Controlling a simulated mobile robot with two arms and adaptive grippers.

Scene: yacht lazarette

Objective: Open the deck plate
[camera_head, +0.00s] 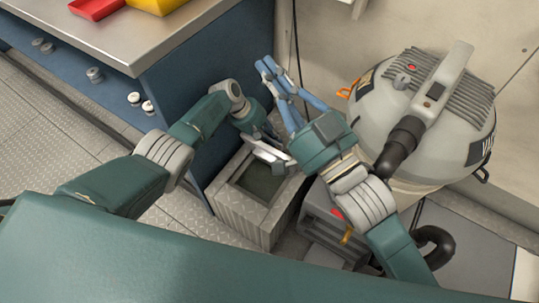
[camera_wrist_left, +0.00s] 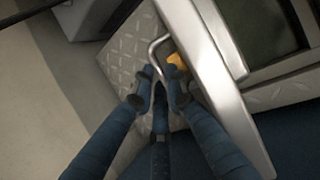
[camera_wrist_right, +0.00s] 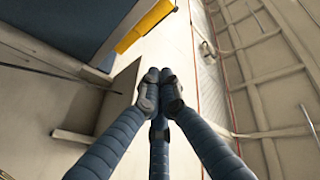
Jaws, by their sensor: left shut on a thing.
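In the left wrist view a thin silver loop handle (camera_wrist_left: 153,48) lies at the fingertips of my left gripper (camera_wrist_left: 160,84), which is shut on it. Behind it is a diamond-patterned metal surface (camera_wrist_left: 127,42). A broad silver edge (camera_wrist_left: 215,75) runs beside a dark recess (camera_wrist_left: 262,35). In the head view my left gripper (camera_head: 270,143) is above a grey box-like frame with an open dark top (camera_head: 236,212); its fingers are mostly hidden. I cannot tell which surface is the deck plate. My right gripper (camera_wrist_right: 160,82) is shut and empty, raised above the left one.
A large grey vacuum (camera_head: 425,115) with a black hose stands to the right. A blue cabinet with a metal top (camera_head: 130,40) stands at the left, carrying red (camera_head: 97,8) and yellow (camera_head: 157,5) trays. Patterned floor (camera_head: 50,135) is open at the left.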

